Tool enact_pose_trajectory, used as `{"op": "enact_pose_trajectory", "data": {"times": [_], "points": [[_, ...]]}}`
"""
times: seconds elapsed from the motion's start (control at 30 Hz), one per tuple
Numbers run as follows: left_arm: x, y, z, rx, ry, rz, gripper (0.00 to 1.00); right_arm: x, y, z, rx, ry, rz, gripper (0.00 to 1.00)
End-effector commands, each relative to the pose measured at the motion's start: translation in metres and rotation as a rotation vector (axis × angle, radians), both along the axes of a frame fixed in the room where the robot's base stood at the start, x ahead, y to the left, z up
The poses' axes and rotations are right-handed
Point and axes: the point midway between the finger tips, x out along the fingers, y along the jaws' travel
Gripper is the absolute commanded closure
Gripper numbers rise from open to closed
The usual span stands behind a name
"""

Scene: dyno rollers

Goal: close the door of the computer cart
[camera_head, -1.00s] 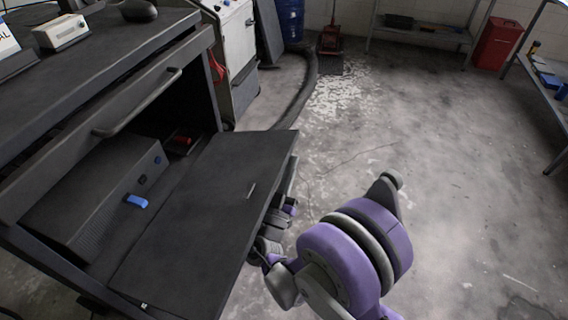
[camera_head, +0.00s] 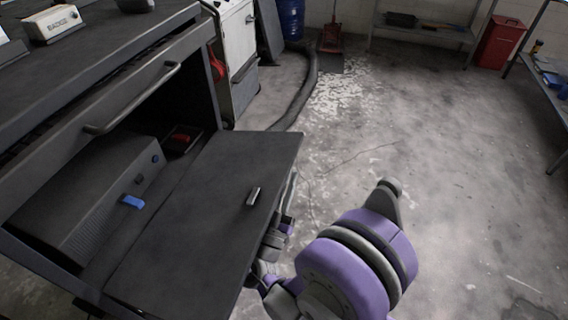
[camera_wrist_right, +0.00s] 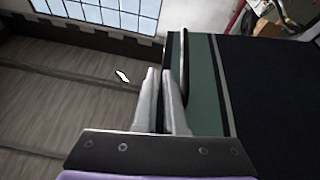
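The computer cart (camera_head: 130,58) stands at the left in the head view, with its lower compartment open. Its dark door (camera_head: 190,225) is swung down and outward, sloping, with a small metal handle (camera_head: 253,196) near its outer edge. My right gripper (camera_head: 262,270) is at the door's outer edge, partly hidden beneath it; contact cannot be made out. In the right wrist view its two pale fingers (camera_wrist_right: 159,75) are close together with nothing visible between them. Beside them are a green strip and a dark surface I cannot identify for sure. My left gripper is out of view.
A dark box with a blue tab (camera_head: 133,201) sits inside the compartment. A bar handle (camera_head: 135,98) juts out above it. A white cabinet (camera_head: 237,40) and a hose (camera_head: 303,95) are behind the cart. The floor to the right is open.

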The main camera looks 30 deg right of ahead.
Motion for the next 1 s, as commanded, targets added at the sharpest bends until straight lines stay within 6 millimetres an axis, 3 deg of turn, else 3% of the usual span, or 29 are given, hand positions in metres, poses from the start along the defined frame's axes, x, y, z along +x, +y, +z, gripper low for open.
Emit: {"op": "enact_pose_trajectory", "data": {"times": [0.03,1.0], "points": [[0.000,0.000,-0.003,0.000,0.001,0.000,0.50,0.001,0.008,-0.002,-0.004,0.002,0.016,0.58],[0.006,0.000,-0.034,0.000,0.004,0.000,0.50,-0.043,0.052,-0.027,-0.002,-0.002,0.012,0.58]]}}
